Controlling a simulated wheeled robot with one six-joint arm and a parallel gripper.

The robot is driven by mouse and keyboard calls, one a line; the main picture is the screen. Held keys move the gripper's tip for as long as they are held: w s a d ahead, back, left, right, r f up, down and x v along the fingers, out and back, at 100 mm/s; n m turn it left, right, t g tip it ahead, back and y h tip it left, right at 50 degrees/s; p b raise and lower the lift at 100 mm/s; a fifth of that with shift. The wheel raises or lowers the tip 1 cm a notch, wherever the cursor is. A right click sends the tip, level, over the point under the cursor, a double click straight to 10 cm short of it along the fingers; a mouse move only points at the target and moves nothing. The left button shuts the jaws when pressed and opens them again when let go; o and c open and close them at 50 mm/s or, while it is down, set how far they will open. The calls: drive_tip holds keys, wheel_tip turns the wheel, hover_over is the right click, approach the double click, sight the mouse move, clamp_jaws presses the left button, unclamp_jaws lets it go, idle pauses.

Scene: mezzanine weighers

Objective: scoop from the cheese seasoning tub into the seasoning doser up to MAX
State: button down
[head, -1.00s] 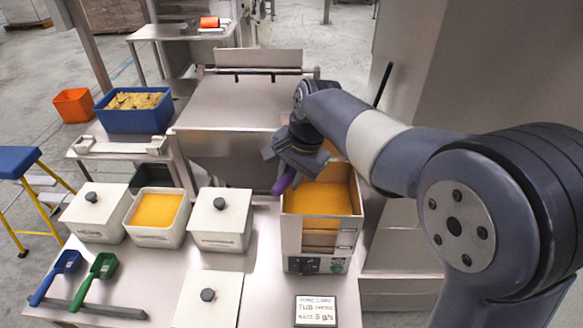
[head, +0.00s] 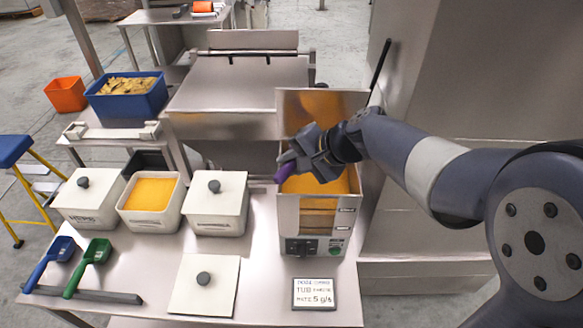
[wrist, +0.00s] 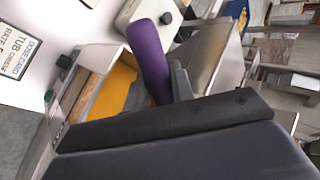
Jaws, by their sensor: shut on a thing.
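My gripper (head: 292,163) is shut on a purple scoop (head: 284,172) and holds it over the open top of the seasoning doser (head: 290,215). In the wrist view the scoop's purple handle (wrist: 149,55) lies between the fingers. Its bowl is hidden. The doser is a steel box with a window showing orange seasoning. Orange seasoning also shows inside its open top, partly behind my gripper. Small labels on its front are too blurred to read. The open cheese seasoning tub (head: 150,222) is white, holds orange seasoning and stands left of the doser.
Lidded white tubs (head: 88,212) and (head: 218,222) flank the open tub. A loose lid (head: 203,290) and a card (head: 314,293) lie in front. Blue (head: 55,255) and green (head: 92,258) scoops lie at left. A steel cabinet (head: 440,90) stands at right.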

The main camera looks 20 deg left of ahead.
sight(305, 195)
drive_tip(key=shift+s+d+t+y+b, duration=0.2)
drive_tip(key=shift+y+b, duration=0.6)
drive_tip(key=shift+b, duration=1.6)
drive_tip(key=shift+w+d+t+y+b, duration=0.1)
drive_tip(key=shift+d+t+y+b, duration=0.5)
drive_tip(key=shift+b, duration=1.85)
drive_tip(key=shift+s+a+y+b, duration=0.1)
drive_tip(key=shift+y+b, duration=0.9)
drive_tip(key=shift+b, duration=1.4)
drive_tip(key=y+b, duration=0.2)
drive_tip(key=b, duration=0.4)
drive_tip(key=d+t+y+b, duration=0.1)
drive_tip(key=b, duration=0.5)
drive_tip(key=y+b, duration=0.2)
drive_tip(key=b, duration=0.4)
drive_tip(key=shift+s+d+f+t+y+b, duration=0.25)
drive_tip(key=shift+d+t+y+b, duration=0.05)
drive_tip(key=shift+d+b, duration=0.1)
